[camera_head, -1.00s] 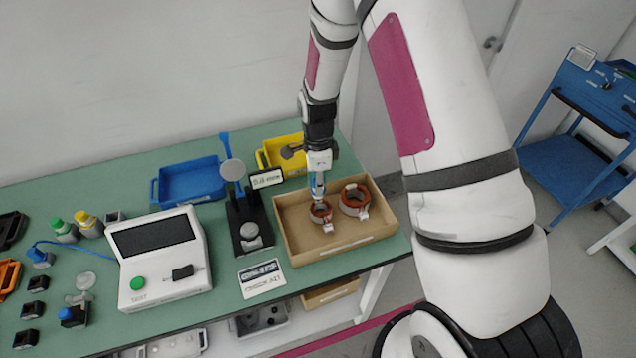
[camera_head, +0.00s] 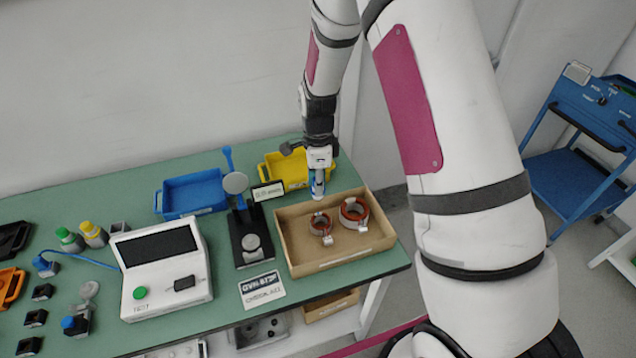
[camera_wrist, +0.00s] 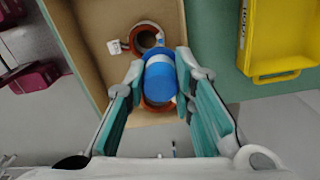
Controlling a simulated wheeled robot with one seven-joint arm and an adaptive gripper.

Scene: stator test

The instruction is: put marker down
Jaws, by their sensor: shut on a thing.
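My gripper (camera_head: 318,172) is shut on a blue and white marker (camera_head: 317,187) and holds it roughly upright above a cardboard box (camera_head: 288,246). In the wrist view the marker (camera_wrist: 160,82) sits between the two teal finger pads of my gripper (camera_wrist: 160,80). Two copper-wound stators stand in the box: a left one (camera_head: 314,226) and a right one (camera_head: 346,218), each with a small white tag. The marker's tip is above and behind the left stator and appears apart from it. In the wrist view the marker partly hides one stator.
A yellow bin (camera_head: 295,182) and a blue bin (camera_head: 164,204) stand behind. A black gauge stand (camera_head: 240,240) is left of the box, with a printed card (camera_head: 262,290) in front. A white tester (camera_head: 150,308) stands further left.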

